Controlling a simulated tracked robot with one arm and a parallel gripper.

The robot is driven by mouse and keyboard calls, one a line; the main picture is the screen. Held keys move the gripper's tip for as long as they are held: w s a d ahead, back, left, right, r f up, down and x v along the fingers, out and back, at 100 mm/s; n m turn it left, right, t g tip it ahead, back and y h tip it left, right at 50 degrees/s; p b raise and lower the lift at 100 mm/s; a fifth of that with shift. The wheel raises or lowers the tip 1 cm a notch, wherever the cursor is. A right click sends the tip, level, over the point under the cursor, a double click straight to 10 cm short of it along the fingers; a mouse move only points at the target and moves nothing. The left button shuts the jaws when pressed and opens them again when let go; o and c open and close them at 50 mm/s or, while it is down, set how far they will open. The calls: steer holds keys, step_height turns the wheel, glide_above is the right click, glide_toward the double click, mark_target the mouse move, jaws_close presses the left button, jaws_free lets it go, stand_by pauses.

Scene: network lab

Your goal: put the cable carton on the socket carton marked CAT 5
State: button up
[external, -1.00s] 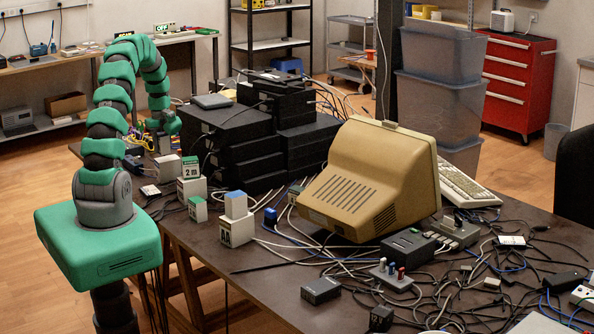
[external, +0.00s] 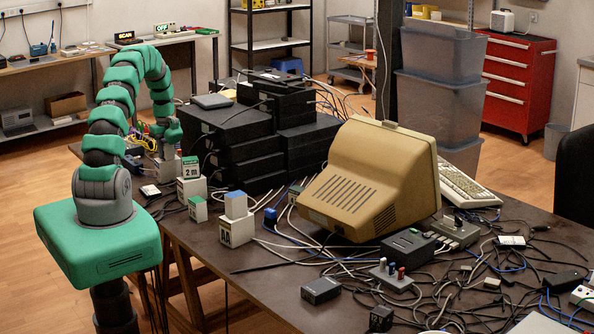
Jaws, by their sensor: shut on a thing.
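My gripper (external: 168,146) is at the left end of the dark table, pointing down, just above and touching or nearly touching a pale carton (external: 168,171). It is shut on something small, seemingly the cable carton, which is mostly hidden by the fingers. To the right, a green and white carton (external: 190,166) reading "2 m" stands on a pale carton (external: 191,190). A small green-topped carton (external: 198,209) stands in front. Further right, a blue-topped white carton (external: 236,205) sits on a marked carton (external: 237,231). I cannot read CAT 5 on any of them.
Stacked black units (external: 235,145) stand close behind the cartons. A beige monitor (external: 365,180) fills the table's middle, with loose cables around it. A small white device (external: 150,190) lies near the table's left edge. A blue plug (external: 270,217) lies right of the cartons.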

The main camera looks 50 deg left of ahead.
steer(key=shift+f, duration=0.1)
steer(key=o, duration=1.1)
steer(key=shift+c, duration=0.2)
